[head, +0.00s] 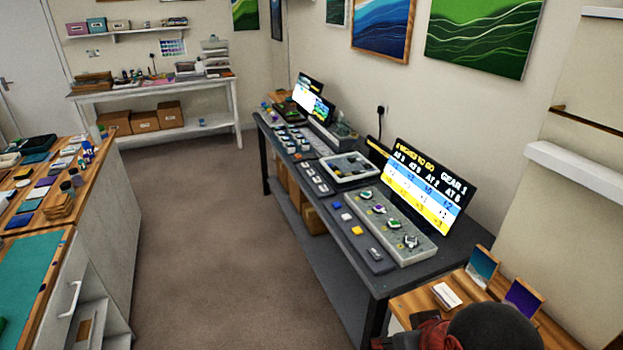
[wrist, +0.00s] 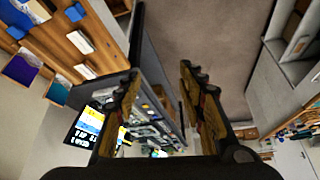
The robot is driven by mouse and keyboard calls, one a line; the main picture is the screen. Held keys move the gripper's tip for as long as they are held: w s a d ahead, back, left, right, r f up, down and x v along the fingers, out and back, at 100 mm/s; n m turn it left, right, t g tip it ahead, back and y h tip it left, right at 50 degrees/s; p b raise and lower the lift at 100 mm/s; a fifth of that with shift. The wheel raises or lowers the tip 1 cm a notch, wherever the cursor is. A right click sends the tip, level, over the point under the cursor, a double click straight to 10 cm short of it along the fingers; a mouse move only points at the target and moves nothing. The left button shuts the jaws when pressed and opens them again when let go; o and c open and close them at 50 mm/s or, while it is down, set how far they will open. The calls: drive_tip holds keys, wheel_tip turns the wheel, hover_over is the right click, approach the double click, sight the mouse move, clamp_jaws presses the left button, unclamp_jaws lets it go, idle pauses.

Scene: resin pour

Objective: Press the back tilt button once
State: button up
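A dark button strip (head: 366,243) lies along the front of the grey table, with a blue button (head: 337,205), a whitish button (head: 346,216), a yellow button (head: 357,230) and a grey button (head: 375,253). Another dark strip (head: 313,176) with several pale buttons lies farther back, beside a white-rimmed tray (head: 331,174). Labels are too small to read, so I cannot tell which is the back tilt button. My gripper (wrist: 160,78) is open and empty in the wrist view, its fingers apart, touching nothing visible. The head view shows only part of my arm at bottom right.
A grey panel (head: 414,254) with several knobs sits behind the near strip, below a lit screen (head: 428,188). A wooden surface (head: 415,301) with cards and small stands is at lower right. The carpet (head: 210,240) left of the table is clear.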

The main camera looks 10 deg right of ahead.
drive_tip(key=shift+c, duration=1.3)
